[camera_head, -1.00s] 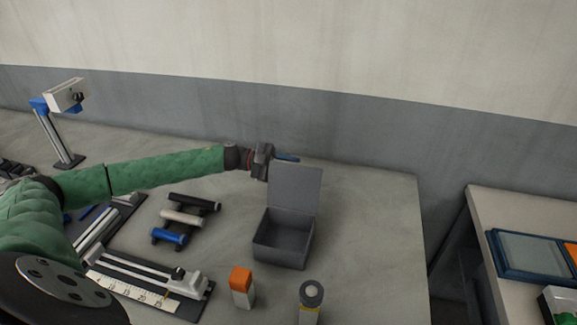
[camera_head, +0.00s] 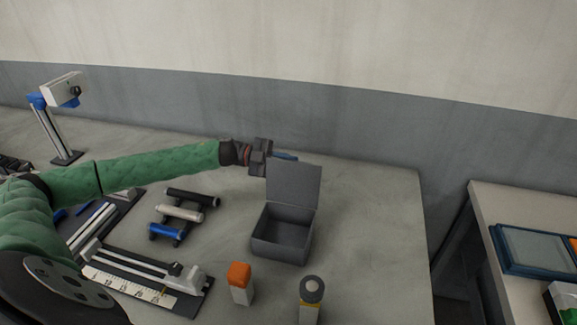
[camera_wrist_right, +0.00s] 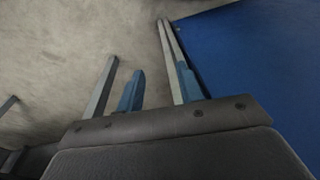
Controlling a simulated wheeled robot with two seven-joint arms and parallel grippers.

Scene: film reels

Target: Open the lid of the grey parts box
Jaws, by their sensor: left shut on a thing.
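The grey parts box (camera_head: 279,249) stands on the table, right of the middle. Its lid (camera_head: 294,185) is raised about upright at the back, and the inside looks empty. My left gripper (camera_head: 284,156) reaches in from the left and is shut at the lid's top left edge; its blue fingertips show just behind that edge, and the exact contact is partly hidden. My right gripper (camera_wrist_right: 156,88) shows only in the right wrist view, its fingers apart with nothing between them.
An orange-capped block (camera_head: 240,284) and a grey-topped cylinder (camera_head: 312,293) stand in front of the box. A rack with rollers (camera_head: 180,214) and a ruler rig (camera_head: 140,280) lie left. Table right of the box is clear. A blue surface (camera_wrist_right: 250,60) lies beside my right fingers.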

